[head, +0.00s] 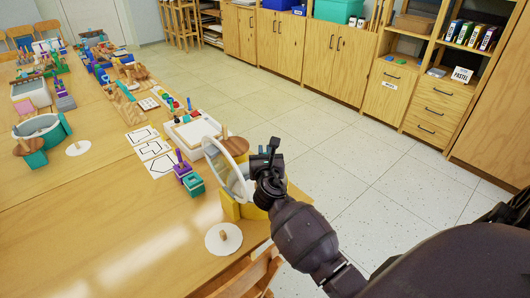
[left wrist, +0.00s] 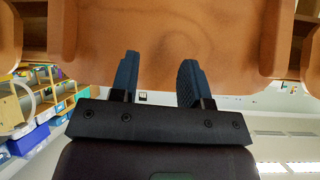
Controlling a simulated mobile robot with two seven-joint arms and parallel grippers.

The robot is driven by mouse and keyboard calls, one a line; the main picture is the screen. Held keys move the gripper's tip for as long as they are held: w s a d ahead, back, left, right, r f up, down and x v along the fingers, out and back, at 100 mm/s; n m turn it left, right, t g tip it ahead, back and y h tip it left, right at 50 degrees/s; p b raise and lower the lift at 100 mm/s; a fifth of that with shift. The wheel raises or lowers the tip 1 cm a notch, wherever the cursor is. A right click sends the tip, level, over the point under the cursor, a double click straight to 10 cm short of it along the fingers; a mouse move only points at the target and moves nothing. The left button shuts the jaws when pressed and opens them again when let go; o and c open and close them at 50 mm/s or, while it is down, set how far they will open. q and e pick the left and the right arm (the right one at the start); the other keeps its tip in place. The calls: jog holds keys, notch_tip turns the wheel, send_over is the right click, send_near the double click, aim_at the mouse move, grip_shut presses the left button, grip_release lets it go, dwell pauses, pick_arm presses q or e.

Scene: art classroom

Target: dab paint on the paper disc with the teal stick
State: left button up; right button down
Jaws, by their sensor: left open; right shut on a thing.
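A white paper-like disc (head: 223,238) lies near the table's right edge, with a small tan peg showing on it. A similar white disc (head: 78,148) lies farther left. I cannot pick out the teal stick for certain. My right gripper (head: 262,178) is shut beside a tilted white ring with a tan rim (head: 226,160) and a yellow block-like stand (head: 230,207). What its fingers hold is hidden. My left gripper (left wrist: 158,85) is open and empty in the left wrist view; it does not show in the head view.
A teal block (head: 194,187) and a purple holder (head: 182,172) stand near white cards (head: 154,150). A white tray (head: 193,131) is behind them. The wooden table (head: 100,235) is bare at the front. A brown wooden surface (left wrist: 150,30) faces my left gripper.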

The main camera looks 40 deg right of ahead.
pick_arm(q)
notch_tip(320, 180, up, 10)
jog(key=p, duration=0.8)
jog(key=shift+w+a+t+p, duration=0.15)
jog(key=shift+w+t+p, duration=0.25)
jog(key=shift+w, duration=0.05)
pick_arm(e)
notch_tip(320, 180, up, 10)
pick_arm(q)
jog(key=shift+s+f, duration=0.25)
jog(key=shift+f, duration=0.05)
jog(key=shift+s+a, duration=0.1)
pick_arm(e)
jog(key=shift+s, duration=0.1)
